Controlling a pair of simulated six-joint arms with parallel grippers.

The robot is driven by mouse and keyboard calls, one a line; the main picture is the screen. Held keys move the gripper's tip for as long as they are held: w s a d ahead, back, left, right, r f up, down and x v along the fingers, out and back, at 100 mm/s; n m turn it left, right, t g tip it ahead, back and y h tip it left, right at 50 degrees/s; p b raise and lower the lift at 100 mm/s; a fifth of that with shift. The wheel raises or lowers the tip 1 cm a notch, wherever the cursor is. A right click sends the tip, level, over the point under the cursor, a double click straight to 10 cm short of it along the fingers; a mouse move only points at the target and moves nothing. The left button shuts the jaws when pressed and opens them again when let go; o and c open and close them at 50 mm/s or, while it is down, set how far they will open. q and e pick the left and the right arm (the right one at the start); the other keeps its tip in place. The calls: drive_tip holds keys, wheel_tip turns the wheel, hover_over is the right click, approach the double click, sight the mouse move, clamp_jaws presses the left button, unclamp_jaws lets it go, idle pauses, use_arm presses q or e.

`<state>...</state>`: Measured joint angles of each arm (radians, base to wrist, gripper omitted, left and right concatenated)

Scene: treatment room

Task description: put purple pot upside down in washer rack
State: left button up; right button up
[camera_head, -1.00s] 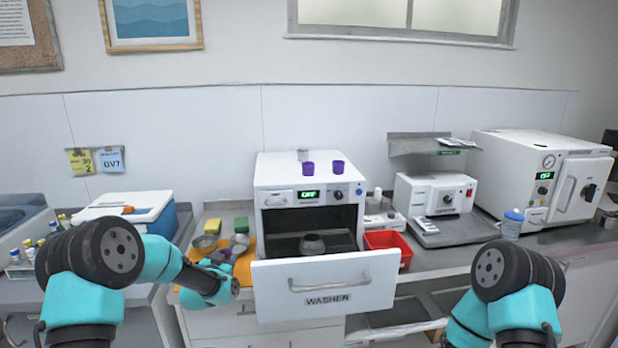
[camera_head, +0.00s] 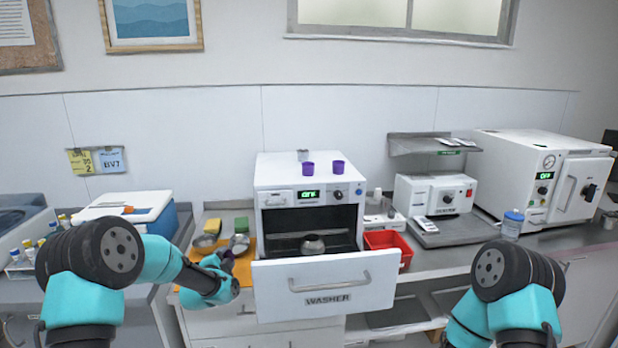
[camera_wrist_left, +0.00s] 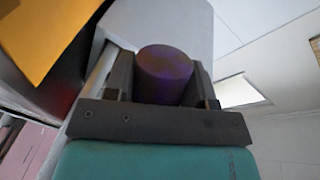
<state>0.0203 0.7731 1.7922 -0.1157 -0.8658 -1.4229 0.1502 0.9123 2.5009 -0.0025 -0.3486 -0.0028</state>
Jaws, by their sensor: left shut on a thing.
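My left gripper (camera_head: 218,268) is shut on a purple pot (camera_wrist_left: 165,72), which sits between its two fingers in the left wrist view. In the head view the pot (camera_head: 211,261) is small and partly hidden by the gripper, so its tilt is hard to tell. The gripper is left of the washer (camera_head: 270,225), over the orange mat's area. The washer's front drawer (camera_head: 325,284) is pulled out. A round metal pot (camera_head: 312,245) sits inside; the rack is dark and mostly hidden by the drawer front. My right arm shows at lower right, its gripper out of view.
A red bin (camera_head: 388,243) is right of the washer; a cooler (camera_head: 130,208) stands at left.

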use_arm(q)
drive_tip(key=m, duration=0.5)
idle(0.4)
drive_tip(key=n, duration=0.7)
drive_tip(key=shift+n, duration=0.3)
drive_tip(key=n, duration=0.7)
drive_tip(key=shift+n, duration=1.7)
